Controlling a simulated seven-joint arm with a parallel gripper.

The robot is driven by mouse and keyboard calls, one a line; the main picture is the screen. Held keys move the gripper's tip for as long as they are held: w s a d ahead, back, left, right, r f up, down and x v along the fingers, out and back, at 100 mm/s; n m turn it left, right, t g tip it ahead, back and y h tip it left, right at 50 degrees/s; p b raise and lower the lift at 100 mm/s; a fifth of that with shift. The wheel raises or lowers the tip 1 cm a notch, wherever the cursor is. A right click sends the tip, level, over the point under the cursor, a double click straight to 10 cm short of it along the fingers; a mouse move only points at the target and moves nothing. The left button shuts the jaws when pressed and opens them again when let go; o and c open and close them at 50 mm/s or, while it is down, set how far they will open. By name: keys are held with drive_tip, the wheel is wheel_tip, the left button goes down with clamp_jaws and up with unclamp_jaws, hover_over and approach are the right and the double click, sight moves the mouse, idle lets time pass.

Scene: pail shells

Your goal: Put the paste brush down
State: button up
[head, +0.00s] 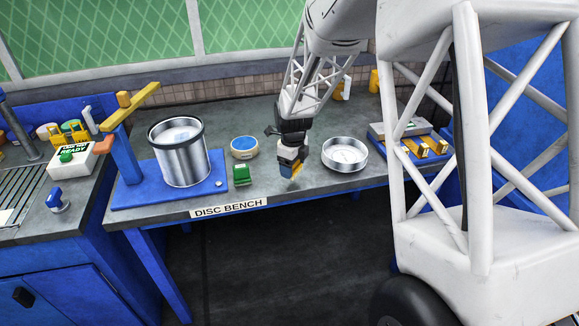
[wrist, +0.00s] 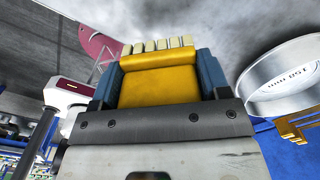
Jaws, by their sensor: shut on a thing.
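The paste brush (wrist: 160,82) has a yellow body with a row of cream bristle tufts at its far end. In the wrist view my gripper (wrist: 158,75) is shut on it, with a blue finger on each side. In the head view my gripper (head: 290,166) points down over the front part of the grey disc bench (head: 270,208), between a green block and a shallow metal pan. Only a small yellow part of the brush shows there below the fingers. I cannot tell whether the brush touches the bench.
A metal pail (head: 184,160) stands on a blue base at left. A round tin (head: 244,147) and a green block (head: 242,175) lie left of my gripper. The shallow metal pan (head: 345,163) is at right, with a blue rack with yellow holders (head: 432,148) beyond it.

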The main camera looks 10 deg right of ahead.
drive_tip(key=shift+w+d+f, duration=0.1)
drive_tip(key=shift+w, duration=1)
drive_tip(key=shift+w+f, duration=0.1)
drive_tip(key=shift+w, duration=1)
drive_tip(key=shift+f, duration=1.75)
drive_tip(key=shift+f, duration=0.1)
drive_tip(key=o, duration=1)
wheel_tip(320, 180, up, 12)
drive_tip(key=shift+r, duration=0.15)
